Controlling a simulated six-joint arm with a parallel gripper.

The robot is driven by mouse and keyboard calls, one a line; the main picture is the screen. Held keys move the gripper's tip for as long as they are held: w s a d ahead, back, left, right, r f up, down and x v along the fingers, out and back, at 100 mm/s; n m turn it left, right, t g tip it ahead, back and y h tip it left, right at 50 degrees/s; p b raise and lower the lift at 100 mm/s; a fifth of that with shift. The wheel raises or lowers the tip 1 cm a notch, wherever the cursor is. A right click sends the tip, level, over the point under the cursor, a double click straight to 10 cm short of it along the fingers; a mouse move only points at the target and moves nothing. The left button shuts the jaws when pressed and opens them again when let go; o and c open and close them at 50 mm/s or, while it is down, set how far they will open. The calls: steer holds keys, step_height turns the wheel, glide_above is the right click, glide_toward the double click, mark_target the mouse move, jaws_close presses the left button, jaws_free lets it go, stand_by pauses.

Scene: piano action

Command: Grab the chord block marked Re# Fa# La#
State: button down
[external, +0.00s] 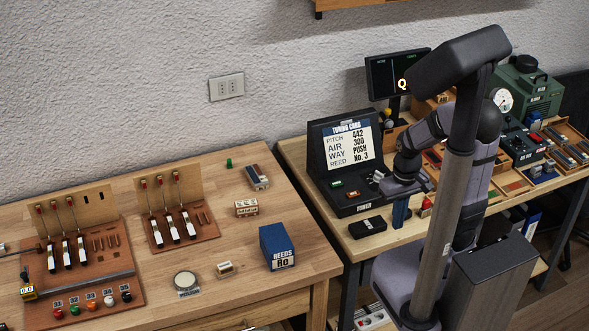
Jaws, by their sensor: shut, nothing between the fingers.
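No marking Re# Fa# La# is readable in this view, so I cannot tell which piece is the chord block. A small cream block with dark marks (246,208) lies on the left bench. A smaller cream block (225,268) lies nearer the front, left of the blue REEDS Re box (279,249). My gripper (379,178) is over the right bench, by the front right of the open tuner case (345,165). It is shut and empty, far from the left-bench blocks; its fingers show very small.
Two wooden boards with levers (78,250) and (178,212) stand on the left bench. A round disc (186,281) lies near its front. A gap separates the benches. A black box (367,227), trays (565,140) and a green machine (530,85) crowd the right bench.

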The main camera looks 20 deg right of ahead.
mark_target(250, 203)
stand_by(0.3)
steer(key=c, duration=1.4)
jaws_free()
steer(key=shift+o, duration=0.2)
